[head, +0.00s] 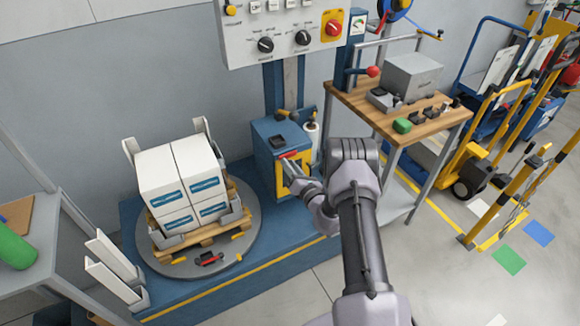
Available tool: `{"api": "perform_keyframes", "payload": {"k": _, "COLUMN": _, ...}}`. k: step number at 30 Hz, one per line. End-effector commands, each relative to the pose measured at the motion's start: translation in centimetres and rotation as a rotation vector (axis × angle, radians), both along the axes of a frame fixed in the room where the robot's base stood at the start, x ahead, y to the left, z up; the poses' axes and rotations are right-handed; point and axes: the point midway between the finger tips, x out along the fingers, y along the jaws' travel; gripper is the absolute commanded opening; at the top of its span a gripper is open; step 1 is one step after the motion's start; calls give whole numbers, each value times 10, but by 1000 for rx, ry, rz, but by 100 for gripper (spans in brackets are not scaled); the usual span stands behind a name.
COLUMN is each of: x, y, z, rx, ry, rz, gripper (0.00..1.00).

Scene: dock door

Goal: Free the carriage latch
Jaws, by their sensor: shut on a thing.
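The blue carriage (265,166) sits on the mast above the blue base, right of the turntable. A yellow frame (280,186) is on its front. A small red handle, seemingly the carriage latch (288,155), shows at the upper front of the carriage. My gripper (296,160) reaches in from the right and is shut at this red handle. The fingers hide part of the handle, and its exact position is too small to tell.
Left of the carriage, a pallet of white boxes (180,180) stands on the round turntable (255,230). A control panel (285,35) hangs above. A wooden-topped bench (430,122) stands close on the right. A white film roll (311,138) is beside the carriage.

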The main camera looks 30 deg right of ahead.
Motion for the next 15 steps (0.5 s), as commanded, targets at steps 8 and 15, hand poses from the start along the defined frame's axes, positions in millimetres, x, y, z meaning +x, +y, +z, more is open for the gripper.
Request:
{"api": "perform_keyframes", "payload": {"k": 8, "x": 0, "y": 0, "z": 2, "rx": 37, "ry": 1, "rz": 0, "gripper": 0}}
{"api": "perform_keyframes", "payload": {"k": 15, "x": 0, "y": 0, "z": 2, "rx": 38, "ry": 1, "rz": 0, "gripper": 0}}
